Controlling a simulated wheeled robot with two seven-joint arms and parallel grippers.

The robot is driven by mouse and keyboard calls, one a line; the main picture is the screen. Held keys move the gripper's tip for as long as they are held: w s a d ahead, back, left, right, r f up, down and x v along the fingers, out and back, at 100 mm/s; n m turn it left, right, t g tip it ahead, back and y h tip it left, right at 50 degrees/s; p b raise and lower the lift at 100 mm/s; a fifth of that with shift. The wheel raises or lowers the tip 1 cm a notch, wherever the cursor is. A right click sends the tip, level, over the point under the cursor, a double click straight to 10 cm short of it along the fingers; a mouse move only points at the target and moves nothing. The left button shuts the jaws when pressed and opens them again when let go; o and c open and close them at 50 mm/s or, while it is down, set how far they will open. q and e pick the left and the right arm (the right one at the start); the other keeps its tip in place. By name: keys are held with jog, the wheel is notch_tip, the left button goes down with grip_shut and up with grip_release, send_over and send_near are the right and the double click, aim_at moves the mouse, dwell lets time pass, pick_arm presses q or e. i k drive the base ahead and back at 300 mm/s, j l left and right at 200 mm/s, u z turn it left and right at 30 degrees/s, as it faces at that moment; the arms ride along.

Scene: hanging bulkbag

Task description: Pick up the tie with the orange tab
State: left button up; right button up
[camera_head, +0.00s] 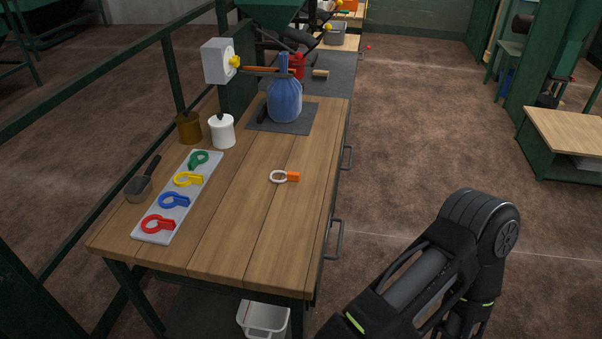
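The tie with the orange tab (292,177) lies alone on the bare wooden table, right of the middle. Its pale loop (277,177) is on the left and the orange tab on the right. My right arm comes in at the lower right, off the table's right side, and its gripper is out of the frame. My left arm and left gripper do not show.
A grey tray (151,235) at the left holds green, yellow, blue and red ties. A scoop (139,188), a brown pot (189,128) and a white jar (222,131) stand near it. A blue bag (285,100) stands behind on a dark mat (302,126). Wood around the orange-tab tie is clear.

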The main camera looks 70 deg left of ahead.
aim_at(291, 176)
jog(key=i+u, duration=0.25)
jog(key=u, duration=0.2)
jog(key=i+u, duration=0.3)
jog(key=u, duration=0.2)
jog(key=i+l+u, duration=0.2)
jog(key=u, duration=0.25)
jog(key=i+l+u, duration=0.15)
jog(key=i+u, duration=0.25)
jog(key=i+l+u, duration=0.2)
jog(key=u, duration=0.2)
